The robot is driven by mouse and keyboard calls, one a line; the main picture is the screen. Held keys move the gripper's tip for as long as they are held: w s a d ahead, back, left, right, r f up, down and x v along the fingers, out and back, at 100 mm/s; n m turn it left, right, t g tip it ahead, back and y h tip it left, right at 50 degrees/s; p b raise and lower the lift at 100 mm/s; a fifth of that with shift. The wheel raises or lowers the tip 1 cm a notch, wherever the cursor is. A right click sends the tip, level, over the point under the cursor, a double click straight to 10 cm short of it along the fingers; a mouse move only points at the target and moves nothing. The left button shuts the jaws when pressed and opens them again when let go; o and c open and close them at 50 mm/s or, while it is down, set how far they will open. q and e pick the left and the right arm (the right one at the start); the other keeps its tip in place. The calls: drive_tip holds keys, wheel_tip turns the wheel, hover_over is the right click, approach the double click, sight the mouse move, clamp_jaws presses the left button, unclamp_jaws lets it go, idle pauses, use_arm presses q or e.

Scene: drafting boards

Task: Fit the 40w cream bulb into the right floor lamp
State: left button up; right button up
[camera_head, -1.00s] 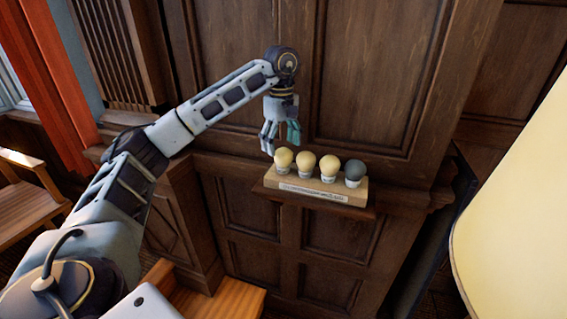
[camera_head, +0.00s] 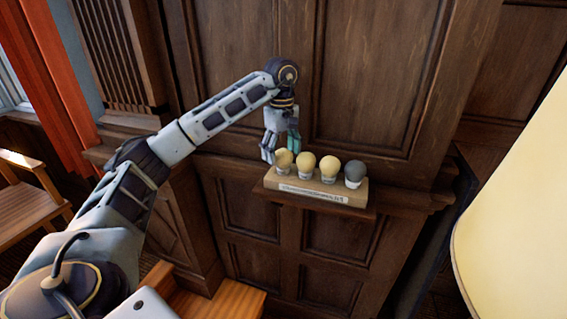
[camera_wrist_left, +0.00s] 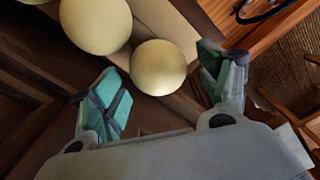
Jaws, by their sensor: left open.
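A wooden bulb holder (camera_head: 300,187) stands on a wall ledge with three cream bulbs and a dark grey bulb (camera_head: 354,169) in a row. The leftmost cream bulb (camera_head: 284,162) is below my left gripper (camera_head: 281,153), which is open and pointing down. The middle cream bulb (camera_head: 306,161) and the right cream bulb (camera_head: 328,170) stand beside it. In the left wrist view the leftmost bulb (camera_wrist_left: 160,67) shows between the spread green-padded fingers, with a neighbouring bulb (camera_wrist_left: 95,22) to its left. Wattage labels are too small to read. My right gripper is out of view.
A large cream lampshade (camera_head: 515,215) fills the right edge; whether it is the right floor lamp, I cannot tell. The panelled wall (camera_head: 375,80) rises close behind the ledge (camera_head: 360,209). A wooden bench (camera_head: 25,200) stands at left.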

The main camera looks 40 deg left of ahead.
use_arm(q)
drive_tip(key=shift+f, duration=1.4)
drive_tip(key=shift+c, duration=0.9)
drive_tip(key=c, duration=0.8)
drive_tip(key=shift+o, duration=0.2)
drive_tip(key=shift+r, duration=0.1)
drive_tip(key=shift+r, duration=1.6)
drive_tip(key=shift+r+p, duration=1.05)
drive_tip(key=shift+r, duration=2.25)
